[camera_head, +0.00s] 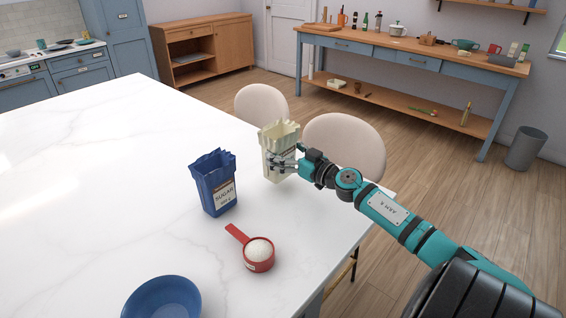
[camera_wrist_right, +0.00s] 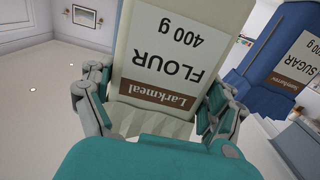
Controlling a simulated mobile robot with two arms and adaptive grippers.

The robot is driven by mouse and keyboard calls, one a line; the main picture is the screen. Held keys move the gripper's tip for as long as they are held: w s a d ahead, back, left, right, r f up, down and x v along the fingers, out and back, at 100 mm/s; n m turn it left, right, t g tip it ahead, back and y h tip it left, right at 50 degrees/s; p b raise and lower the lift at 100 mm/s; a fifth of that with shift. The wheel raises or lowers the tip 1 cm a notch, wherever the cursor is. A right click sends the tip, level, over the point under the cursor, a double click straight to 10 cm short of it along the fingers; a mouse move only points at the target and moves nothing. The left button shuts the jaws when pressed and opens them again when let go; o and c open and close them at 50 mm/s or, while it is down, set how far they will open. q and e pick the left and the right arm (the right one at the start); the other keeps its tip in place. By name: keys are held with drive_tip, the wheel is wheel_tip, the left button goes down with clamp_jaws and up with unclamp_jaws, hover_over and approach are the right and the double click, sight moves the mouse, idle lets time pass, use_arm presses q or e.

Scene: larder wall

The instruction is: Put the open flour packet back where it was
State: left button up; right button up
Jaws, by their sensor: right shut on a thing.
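The cream flour packet (camera_head: 277,139), with its crimped top open, is near the table's far right edge in the head view. My right gripper (camera_head: 284,163) is shut on its sides. In the right wrist view, the flour packet (camera_wrist_right: 170,45) shows its "FLOUR 400 g" label upside down between the two fingers (camera_wrist_right: 160,100). The packet looks upright in the head view. I cannot tell whether its base touches the table. My left gripper is not in view.
A blue sugar packet (camera_head: 218,183) stands left of the flour on the white table (camera_head: 90,170). A red scoop of white contents (camera_head: 259,250) and a blue bowl (camera_head: 163,299) are nearer. Two chairs (camera_head: 345,143) stand beyond the edge. The table's left side is clear.

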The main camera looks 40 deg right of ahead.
drive_tip(key=shift+w+d, duration=0.45)
drive_tip(key=shift+w, duration=0.1)
drive_tip(key=shift+w+d+f+b, duration=0.15)
drive_tip(key=shift+f+b, duration=0.6)
drive_tip(key=shift+f, duration=1.05)
drive_tip(key=shift+f, duration=0.15)
drive_tip(key=o, duration=1.2)
drive_tip(key=s, duration=1.2)
drive_tip(key=shift+d, duration=0.35)
